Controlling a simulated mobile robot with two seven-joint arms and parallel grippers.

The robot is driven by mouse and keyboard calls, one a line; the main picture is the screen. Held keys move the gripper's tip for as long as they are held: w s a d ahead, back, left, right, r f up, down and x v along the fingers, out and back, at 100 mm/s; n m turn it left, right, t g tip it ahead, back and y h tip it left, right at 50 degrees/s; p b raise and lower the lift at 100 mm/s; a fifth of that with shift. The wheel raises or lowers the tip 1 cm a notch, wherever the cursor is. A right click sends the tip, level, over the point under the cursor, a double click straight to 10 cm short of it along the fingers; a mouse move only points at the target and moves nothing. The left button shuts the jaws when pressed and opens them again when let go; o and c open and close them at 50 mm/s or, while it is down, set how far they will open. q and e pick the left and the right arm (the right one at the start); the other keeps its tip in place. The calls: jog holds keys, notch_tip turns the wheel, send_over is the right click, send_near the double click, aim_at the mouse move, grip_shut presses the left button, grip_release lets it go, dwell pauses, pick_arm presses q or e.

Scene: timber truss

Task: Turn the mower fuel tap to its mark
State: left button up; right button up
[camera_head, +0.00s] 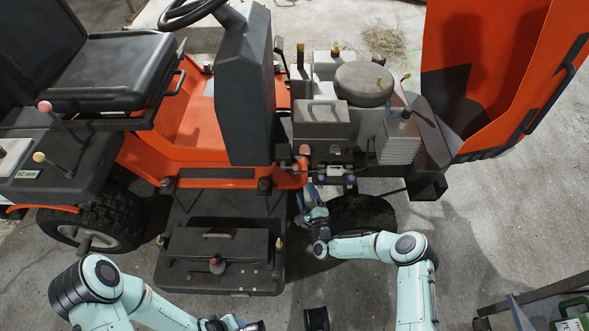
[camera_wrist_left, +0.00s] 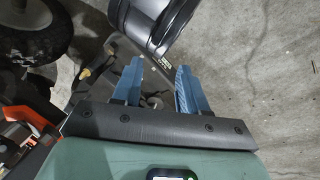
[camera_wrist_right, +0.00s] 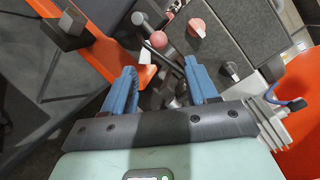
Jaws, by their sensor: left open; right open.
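The orange mower stands with its engine bay open in the head view. In the right wrist view a red knob (camera_wrist_right: 197,27) and a grey knob (camera_wrist_right: 232,70) sit on a dark grey engine panel (camera_wrist_right: 235,32). A pink ball (camera_wrist_right: 167,26) and a dark ball-ended lever (camera_wrist_right: 158,39) are left of them. I cannot tell which control is the fuel tap, and no mark is readable. My right gripper (camera_wrist_right: 160,68) is open and empty just short of these controls; the head view shows it below the engine (camera_head: 311,190).
The raised orange hood (camera_head: 490,70) stands right of the engine. An orange frame bar (camera_wrist_right: 85,30) runs close left of my right gripper. A dark deck (camera_head: 220,250) lies below the mower's side. A cart (camera_head: 540,300) stands bottom right.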

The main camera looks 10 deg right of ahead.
aim_at(298, 170)
pick_arm(q)
jog(key=w+a+f+t+b, duration=0.1)
jog(key=w+a+f+b, duration=0.1)
jog(key=w+f+b, duration=0.1)
jog(key=shift+w+a+f+y, duration=0.35)
jog(key=shift+w+f+y, duration=0.05)
jog(key=shift+f, duration=0.4)
pick_arm(e)
jog(key=shift+w+a+f, duration=0.1)
jog(key=shift+w+a, duration=0.05)
jog(key=shift+w, duration=1.7)
jog(key=shift+w+a+r, duration=0.1)
jog(key=shift+w+a, duration=0.1)
jog(key=shift+w, duration=1.65)
jog(key=shift+w+a+f, duration=0.1)
jog(key=shift+w+a, duration=0.05)
jog(key=shift+w, duration=1.7)
jog(key=c, duration=1)
